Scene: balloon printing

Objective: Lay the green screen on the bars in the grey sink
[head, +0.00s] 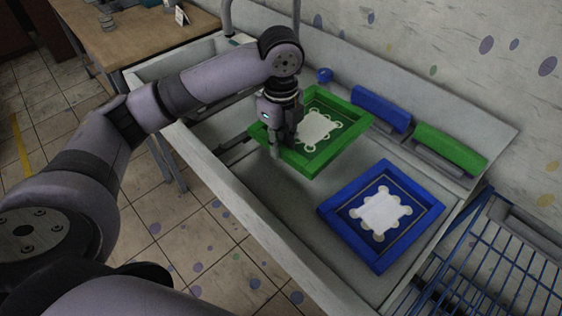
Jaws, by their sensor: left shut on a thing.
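The green screen (348,121) is a square frame with a pale printed shape in its middle. My left gripper (276,147) points down and is shut on the screen's left side. The screen is inside or just over the grey sink (235,193), towards its back left. Dark bars (236,148) show in the sink to the left of the screen. The screen's underside is hidden, so I cannot tell whether it touches the bars. My right gripper is not in view.
A blue screen (336,212) lies at the sink's right end. A blue squeegee (381,108) and a green squeegee (450,148) rest along the back ledge. A blue wire rack (500,262) stands at the right. A wooden table (130,45) stands at the upper left.

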